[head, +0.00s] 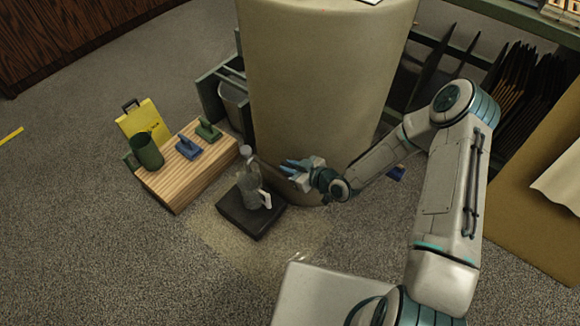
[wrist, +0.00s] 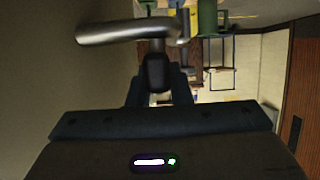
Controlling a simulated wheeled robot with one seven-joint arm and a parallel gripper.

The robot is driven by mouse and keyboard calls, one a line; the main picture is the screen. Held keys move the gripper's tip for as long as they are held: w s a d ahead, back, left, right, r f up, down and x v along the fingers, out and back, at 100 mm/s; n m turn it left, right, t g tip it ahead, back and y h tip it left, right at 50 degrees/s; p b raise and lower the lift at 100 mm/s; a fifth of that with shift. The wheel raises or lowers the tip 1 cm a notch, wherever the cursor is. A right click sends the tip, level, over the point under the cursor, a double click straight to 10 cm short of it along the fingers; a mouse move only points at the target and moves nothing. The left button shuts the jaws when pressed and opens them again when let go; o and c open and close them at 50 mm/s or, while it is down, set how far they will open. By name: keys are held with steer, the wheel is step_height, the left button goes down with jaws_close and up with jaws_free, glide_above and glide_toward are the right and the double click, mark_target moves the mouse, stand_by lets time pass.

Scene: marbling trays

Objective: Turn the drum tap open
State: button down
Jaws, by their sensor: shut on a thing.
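The drum (head: 315,80) is a large beige cylinder standing at the centre of the head view. My gripper (head: 287,165) is low at its front side, and the tap is hard to make out there. In the wrist view, a bent metal tube (wrist: 120,32), apparently part of the tap, runs across the top. A black grip piece (wrist: 157,72), apparently the tap's handle, sits between my gripper's fingers (wrist: 158,88), which are shut on it. A clear jug (head: 249,190) with a pale handle stands on a black block (head: 238,220) left of my gripper.
A slatted wooden board (head: 175,190) stands left of the drum, with a green mug (head: 147,151), a blue-handled tool (head: 189,149) and a green-handled tool (head: 208,130). A yellow container (head: 140,114) is behind the mug. A rack (head: 420,65) stands right of the drum.

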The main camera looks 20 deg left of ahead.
steer(key=m+t+h, duration=0.1)
steer(key=m+t, duration=0.1)
steer(key=m+t+h, duration=0.2)
steer(key=shift+s+a+m, duration=0.1)
steer(key=shift+s+m, duration=0.05)
steer(key=shift+m, duration=0.15)
steer(key=m+t+h+p, duration=0.1)
steer(key=m+t+h, duration=0.2)
steer(key=m+h, duration=0.1)
steer(key=shift+r+m+h, duration=0.1)
steer(key=shift+m+h, duration=0.2)
steer(key=m+t+h+p, duration=0.1)
steer(key=m+h+p, duration=0.1)
steer(key=m+h, duration=0.2)
steer(key=shift+r+h, duration=0.1)
steer(key=shift+h, duration=0.4)
steer(key=shift+w+m+g+h+p, duration=0.2)
steer(key=shift+m+g+h+p, duration=0.25)
steer(key=shift+m+h, duration=1.75)
steer(key=shift+h, duration=0.3)
steer(key=c, duration=1.3)
jaws_free()
